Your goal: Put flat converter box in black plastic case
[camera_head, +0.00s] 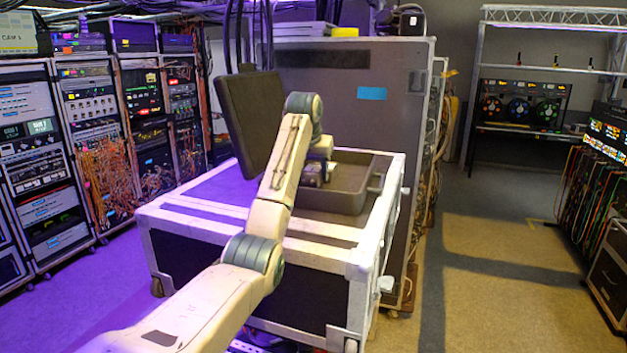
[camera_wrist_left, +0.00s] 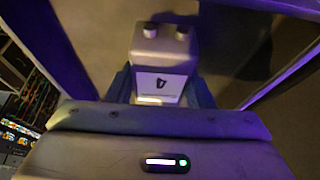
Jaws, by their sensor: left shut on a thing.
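The black plastic case (camera_head: 374,188) lies open as a dark shallow tray on top of a white-edged flight case. My left gripper (camera_head: 318,166) is over the tray, partly hidden behind my own forearm. In the left wrist view, its two blue-grey fingers (camera_wrist_left: 160,92) are shut on the flat converter box (camera_wrist_left: 157,50), one finger on each side. The box is grey with a white label and two round connectors at its far end. Dark surface shows beyond it. I cannot tell whether the box touches the case floor. My right gripper is in neither view.
A dark upright panel (camera_head: 249,118) stands just left of my forearm. The flight case (camera_head: 245,287) has white edges. A tall grey cabinet (camera_head: 340,95) stands behind. Equipment racks (camera_head: 95,135) line the left. Floor (camera_head: 490,260) is clear on the right.

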